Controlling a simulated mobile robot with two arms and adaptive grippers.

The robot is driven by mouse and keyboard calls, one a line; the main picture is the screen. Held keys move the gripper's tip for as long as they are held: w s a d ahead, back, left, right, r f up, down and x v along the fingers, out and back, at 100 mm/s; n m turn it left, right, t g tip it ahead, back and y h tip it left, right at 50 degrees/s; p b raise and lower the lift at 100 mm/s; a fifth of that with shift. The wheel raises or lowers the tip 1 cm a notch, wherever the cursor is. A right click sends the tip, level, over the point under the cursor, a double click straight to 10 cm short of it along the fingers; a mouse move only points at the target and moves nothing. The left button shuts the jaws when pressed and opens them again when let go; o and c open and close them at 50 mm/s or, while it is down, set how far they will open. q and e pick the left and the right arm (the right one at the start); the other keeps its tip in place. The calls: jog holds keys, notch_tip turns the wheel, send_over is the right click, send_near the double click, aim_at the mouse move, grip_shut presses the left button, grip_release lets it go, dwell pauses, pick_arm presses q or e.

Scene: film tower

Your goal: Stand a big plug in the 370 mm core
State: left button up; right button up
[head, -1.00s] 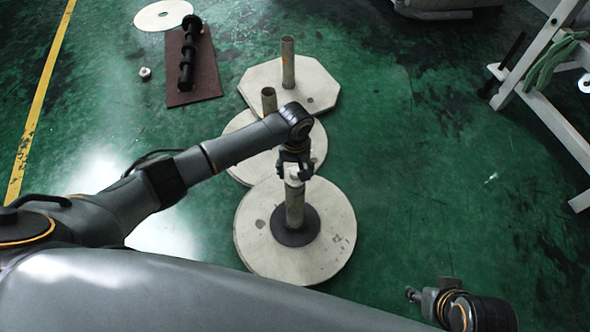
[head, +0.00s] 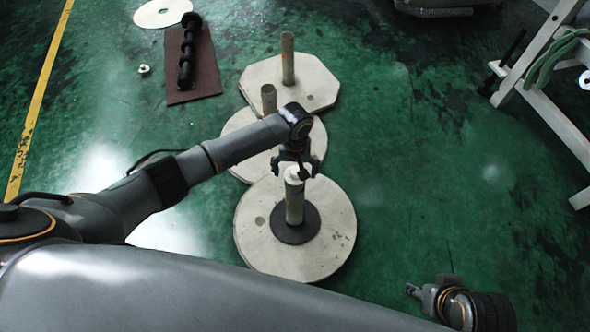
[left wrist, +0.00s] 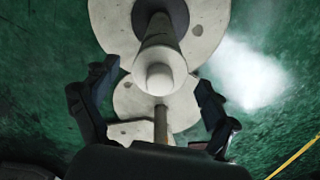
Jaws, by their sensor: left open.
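A pale upright core (head: 294,207) stands on the nearest round board (head: 262,245), with a dark disc (head: 309,229) around its foot. A white plug (head: 292,174) sits upright at its top; it also shows in the left wrist view (left wrist: 159,78). How deep it sits is hard to tell. My left gripper (head: 294,167) is just above the plug, its fingers spread to either side; it is open in the left wrist view (left wrist: 152,108). My right gripper (head: 413,291) is low at the right, empty, its jaws too small to read. No core shows a length marking.
Two more upright cores stand behind, on a round board (head: 237,127) and an octagonal board (head: 316,84). A brown mat (head: 207,85) with a dark rod (head: 187,50) and a small white piece (head: 144,69) lie back left. A white frame (head: 548,105) stands right.

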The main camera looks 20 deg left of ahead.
pick_arm(q)
notch_tip(320, 180, up, 12)
dwell(0.5)
dwell(0.3)
